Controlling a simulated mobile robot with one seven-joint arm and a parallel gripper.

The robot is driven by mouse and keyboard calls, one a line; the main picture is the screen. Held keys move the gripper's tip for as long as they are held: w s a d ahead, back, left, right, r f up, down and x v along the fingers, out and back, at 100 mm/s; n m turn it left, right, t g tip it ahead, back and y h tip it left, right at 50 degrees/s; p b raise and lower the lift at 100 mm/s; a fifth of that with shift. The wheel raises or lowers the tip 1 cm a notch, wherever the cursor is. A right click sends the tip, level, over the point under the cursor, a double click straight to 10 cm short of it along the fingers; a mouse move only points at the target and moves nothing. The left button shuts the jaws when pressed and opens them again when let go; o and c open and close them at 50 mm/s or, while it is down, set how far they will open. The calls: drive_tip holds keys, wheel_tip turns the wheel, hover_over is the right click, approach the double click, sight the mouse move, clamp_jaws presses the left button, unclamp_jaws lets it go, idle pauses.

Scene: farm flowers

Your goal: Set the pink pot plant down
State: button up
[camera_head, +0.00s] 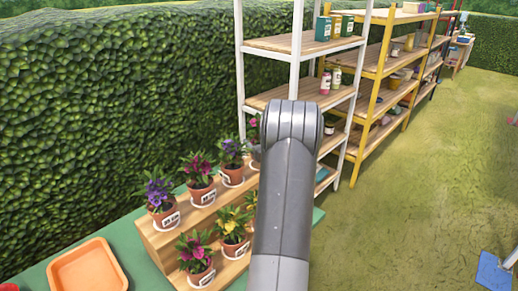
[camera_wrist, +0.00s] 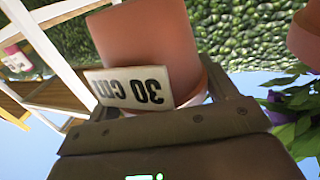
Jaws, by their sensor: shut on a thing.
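My gripper (camera_wrist: 160,98) is shut on a terracotta pot (camera_wrist: 150,40) in the wrist view, where the picture is upside down. The pot bears a white label (camera_wrist: 130,87) reading "30 cm". Its flowers are out of the wrist view, so their colour does not show there. In the head view my arm hides the gripper and most of what is near it. A bit of pink bloom (camera_head: 254,122) shows just left of the arm's end. Whether it belongs to the held pot I cannot tell.
A stepped wooden stand (camera_head: 152,238) holds several potted plants with purple, pink and yellow flowers. An orange tray (camera_head: 88,268) lies on the green table (camera_head: 130,245). White shelving (camera_head: 297,60) stands behind my arm, yellow shelving (camera_head: 372,95) beyond. Another pot (camera_wrist: 305,35) is close by in the wrist view.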

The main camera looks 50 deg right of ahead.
drive_tip(key=shift+f, duration=1.45)
drive_tip(key=shift+f, duration=0.2)
drive_tip(key=o, duration=1.3)
drive_tip(key=shift+s, duration=0.1)
drive_tip(key=v, duration=1)
drive_tip(key=shift+s+a, duration=0.25)
drive_tip(key=shift+a, duration=0.2)
